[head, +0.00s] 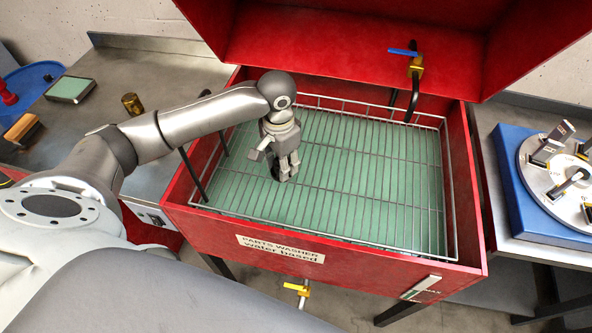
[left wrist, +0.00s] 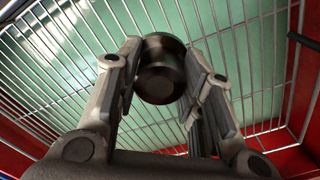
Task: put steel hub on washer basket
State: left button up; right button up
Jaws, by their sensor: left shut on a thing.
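The steel hub (left wrist: 160,72) is a dark, round metal piece between the two fingers of my left gripper (left wrist: 162,80) in the left wrist view. The gripper is shut on it, above the wire grid. In the head view my left gripper (head: 285,172) points down over the left part of the washer basket (head: 385,258). The basket is a wire rack inside the red parts washer, over a green bottom. In the head view the hub is mostly hidden by the gripper. I cannot tell whether the hub touches the wires. My right gripper is not in view.
The red washer (head: 330,258) has its lid (head: 350,45) raised behind. A black hose with a brass valve (head: 415,66) hangs at the back. The basket's middle and right are clear. A blue stand (head: 530,195) with a round plate is at the right.

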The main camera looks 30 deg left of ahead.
pick_arm(q)
jog(key=w+f, duration=0.1)
jog(key=w+d+f, duration=0.1)
jog(key=f, duration=0.1)
jog(key=w+f, duration=0.1)
jog(key=f, duration=0.1)
jog(key=shift+w+d, duration=0.25)
jog(key=shift+w, duration=0.1)
notch_tip(320, 180, down, 3)
jog(key=shift+w+f+p, duration=0.1)
jog(key=shift+f+p, duration=0.1)
jog(key=shift+p, duration=0.1)
jog(key=o, duration=1.3)
jog(key=shift+f, duration=0.1)
jog(key=shift+c, duration=0.2)
notch_tip(320, 180, up, 12)
jog(key=shift+b, duration=0.45)
